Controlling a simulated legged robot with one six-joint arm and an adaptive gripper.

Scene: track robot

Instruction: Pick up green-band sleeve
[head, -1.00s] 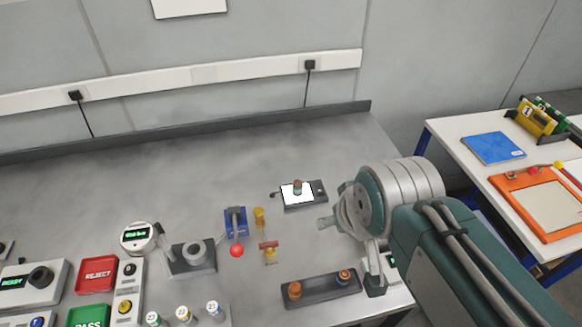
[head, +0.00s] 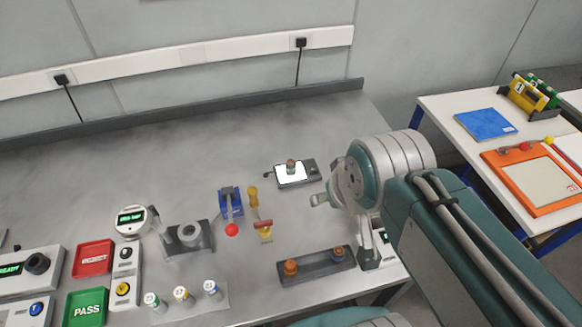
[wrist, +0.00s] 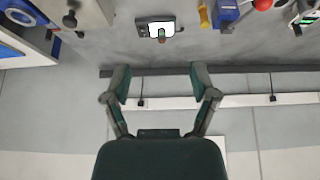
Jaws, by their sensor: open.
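A small brownish sleeve (head: 291,166) with what looks like a green band stands upright on the white plate of a dark flat device (head: 311,171) on the bench. The sleeve also shows near the top of the wrist view (wrist: 162,37), on the same white plate. My gripper (wrist: 159,76) is open and empty, its two fingers spread apart, with the sleeve beyond the fingertips. In the head view my gripper (head: 320,200) shows only in part, in front of and to the right of the device; the arm hides the rest.
A blue fixture with a red ball (head: 232,230) and a yellow-handled piece (head: 253,197) stand left of my gripper. Bare bench lies behind and left of the device.

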